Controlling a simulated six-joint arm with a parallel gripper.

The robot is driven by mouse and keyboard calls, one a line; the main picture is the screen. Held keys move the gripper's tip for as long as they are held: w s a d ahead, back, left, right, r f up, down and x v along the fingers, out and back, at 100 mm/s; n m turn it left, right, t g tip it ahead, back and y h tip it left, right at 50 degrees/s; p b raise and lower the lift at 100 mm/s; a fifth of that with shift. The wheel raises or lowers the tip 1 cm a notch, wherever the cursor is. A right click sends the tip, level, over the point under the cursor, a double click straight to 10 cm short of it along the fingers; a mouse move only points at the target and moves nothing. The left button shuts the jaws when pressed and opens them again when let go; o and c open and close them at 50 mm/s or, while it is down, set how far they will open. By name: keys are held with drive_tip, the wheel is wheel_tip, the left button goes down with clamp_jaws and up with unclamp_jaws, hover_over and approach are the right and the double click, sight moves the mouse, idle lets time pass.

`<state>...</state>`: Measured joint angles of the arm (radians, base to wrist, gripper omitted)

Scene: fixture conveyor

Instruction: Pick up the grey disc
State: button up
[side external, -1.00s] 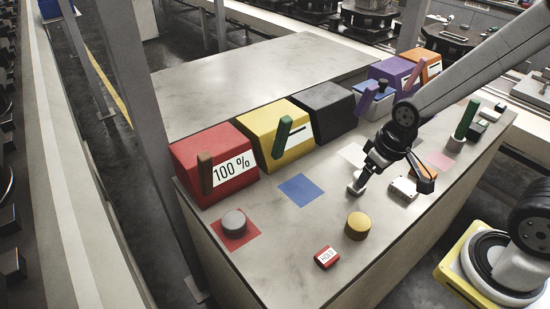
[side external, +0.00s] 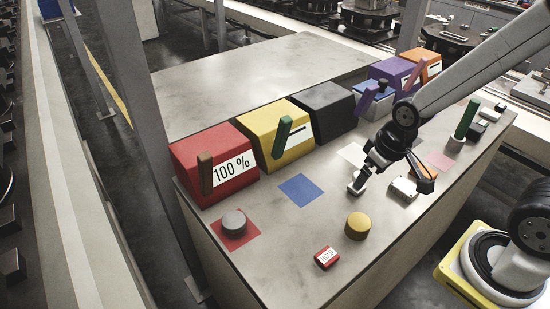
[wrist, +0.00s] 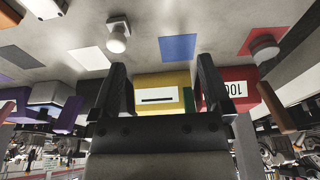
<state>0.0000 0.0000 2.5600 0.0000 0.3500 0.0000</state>
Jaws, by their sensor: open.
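The grey disc (side external: 234,220) sits on a red square (side external: 251,233) in front of the red 100 % box, at the left of the worktop. It also shows at the upper right of the wrist view (wrist: 265,50). My gripper (side external: 363,181) is well to the right of the disc, low over the worktop by a small whitish knob-like part (side external: 355,188). In the wrist view its two dark fingers (wrist: 162,66) stand wide apart with nothing held between them. The disc is clear of the fingers.
A red box (side external: 236,165), yellow box (side external: 291,150) and black box (side external: 328,108) line the worktop's back edge. A yellow disc (side external: 358,226) and a small red block (side external: 327,257) lie toward the front. The blue square (side external: 301,190) is bare.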

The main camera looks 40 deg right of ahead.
drive_tip(key=shift+w, duration=0.1)
drive_tip(key=m+g+y, duration=0.3)
drive_tip(key=m+y, duration=1)
drive_tip(key=m, duration=0.4)
approach(234, 223)
drive_tip(key=shift+s+a+f, duration=0.1)
drive_tip(key=shift+a+f, duration=0.1)
drive_tip(key=shift+f, duration=0.35)
drive_tip(key=shift+s+a+f, duration=0.15)
drive_tip(key=shift+a+f, duration=0.05)
drive_tip(key=shift+f, duration=0.3)
drive_tip(key=shift+w+a+f+m+y, duration=0.2)
drive_tip(key=shift+w+a+m+y, duration=0.1)
drive_tip(key=shift+w+m, duration=0.2)
drive_tip(key=shift+x, duration=1.3)
drive_tip(key=shift+a, duration=0.1)
